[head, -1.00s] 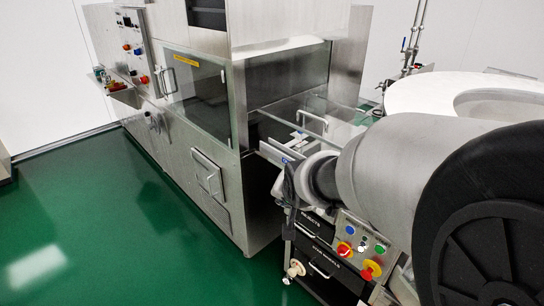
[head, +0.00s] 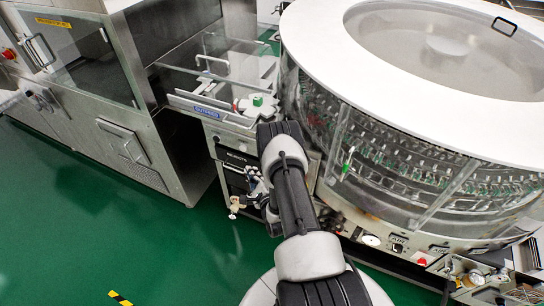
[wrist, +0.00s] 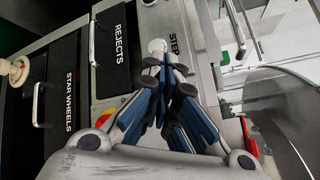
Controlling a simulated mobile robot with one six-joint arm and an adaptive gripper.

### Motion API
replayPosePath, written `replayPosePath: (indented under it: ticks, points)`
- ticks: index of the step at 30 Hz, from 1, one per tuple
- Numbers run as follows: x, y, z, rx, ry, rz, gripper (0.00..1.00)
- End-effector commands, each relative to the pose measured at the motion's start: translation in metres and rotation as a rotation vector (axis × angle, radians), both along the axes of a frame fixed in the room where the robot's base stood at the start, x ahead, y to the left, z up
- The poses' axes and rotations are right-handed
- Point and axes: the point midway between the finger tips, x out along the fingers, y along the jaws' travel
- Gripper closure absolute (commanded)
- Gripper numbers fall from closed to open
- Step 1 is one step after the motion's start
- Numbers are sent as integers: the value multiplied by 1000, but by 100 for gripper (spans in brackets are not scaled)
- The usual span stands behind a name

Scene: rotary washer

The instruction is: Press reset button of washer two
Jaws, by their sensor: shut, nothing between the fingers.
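In the wrist view a grey control panel (wrist: 190,55) carries the word "STEP". A pale round button (wrist: 157,46) shows on it just beyond my fingertips. Whether it is the reset button I cannot read. My gripper (wrist: 168,78) has blue fingers drawn together with nothing between them. Its tips are close to the pale button; I cannot tell whether they touch it. Red and yellow parts (wrist: 108,119) of the panel show partly behind the gripper. In the head view my arm covers the panel. No label reading "washer two" is legible.
Drawers labelled "REJECTS" (wrist: 117,45) and "STAR WHEELS" (wrist: 68,88) have protruding handles. The large round glass-walled machine (head: 430,195) stands right of my arm. A steel cabinet (head: 130,130) stands left. Green floor (head: 80,225) is open at the front left.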

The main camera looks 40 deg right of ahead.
Motion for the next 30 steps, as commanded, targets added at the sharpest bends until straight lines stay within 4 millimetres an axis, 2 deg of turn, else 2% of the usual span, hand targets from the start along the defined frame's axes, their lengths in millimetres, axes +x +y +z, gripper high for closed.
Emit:
replayPosePath:
  ticks: [1,3,8,20,23,30]
  points:
    - [-13,1,-9,38,-31,-15,100]
    - [-24,3,-15,75,-70,-29,100]
    - [-35,5,-20,112,-113,-43,100]
    - [-34,2,-20,112,-114,-43,100]
    - [-31,-6,-21,112,-115,-44,100]
    - [-18,-37,-21,109,-116,-44,100]
